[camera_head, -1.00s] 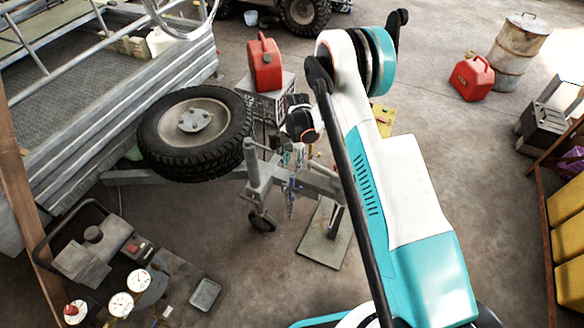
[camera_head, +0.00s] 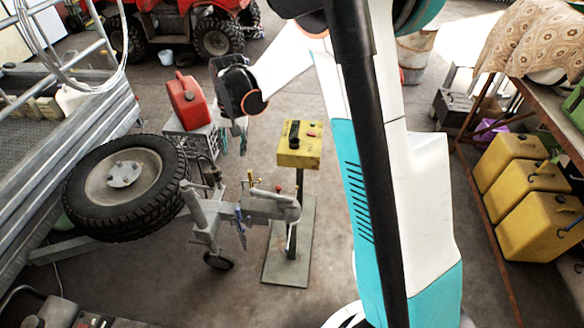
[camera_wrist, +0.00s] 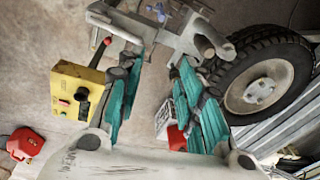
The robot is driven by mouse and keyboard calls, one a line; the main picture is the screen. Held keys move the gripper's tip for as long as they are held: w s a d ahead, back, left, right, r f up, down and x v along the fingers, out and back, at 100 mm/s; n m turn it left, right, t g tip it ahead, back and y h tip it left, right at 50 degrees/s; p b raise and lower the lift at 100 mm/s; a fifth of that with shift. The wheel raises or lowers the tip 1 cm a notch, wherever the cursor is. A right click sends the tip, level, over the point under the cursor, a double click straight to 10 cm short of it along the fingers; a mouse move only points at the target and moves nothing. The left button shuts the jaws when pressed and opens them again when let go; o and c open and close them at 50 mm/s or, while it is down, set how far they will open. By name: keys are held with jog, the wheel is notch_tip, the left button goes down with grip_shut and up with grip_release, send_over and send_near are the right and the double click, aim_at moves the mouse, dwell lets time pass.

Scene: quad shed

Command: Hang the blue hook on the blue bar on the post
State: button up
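A thin blue piece (camera_head: 239,222), which may be the blue hook, hangs at the front of the grey trailer tongue (camera_head: 262,208) in the head view. Small blue pieces (camera_wrist: 160,12) also show at the top of the wrist view; their shape is too small to tell. A dark post (camera_head: 299,200) carries a yellow box (camera_head: 299,150) with black and red knobs; I cannot make out a blue bar on it. My gripper (camera_head: 238,128) is above and behind the tongue, left of the box. In the wrist view its teal fingers (camera_wrist: 162,72) are apart, with nothing seen between them.
The spare wheel (camera_head: 125,180) and trailer stand at left. A red fuel can (camera_head: 188,100) sits on a crate (camera_head: 190,146) behind the tongue. Yellow cans (camera_head: 540,215) stand under a bench at right.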

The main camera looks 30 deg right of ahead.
jog(key=s+d+r+n+t, duration=0.2)
jog(key=s+d+r+t, duration=0.1)
jog(key=s+r, duration=1.1)
jog(key=s+d+r+n+t, duration=0.1)
jog(key=s+n+t, duration=0.1)
jog(key=s, duration=1.3)
jog(key=shift+d+n+t+h, duration=0.3)
jog(key=shift+n+t, duration=0.1)
jog(key=shift+w, duration=0.1)
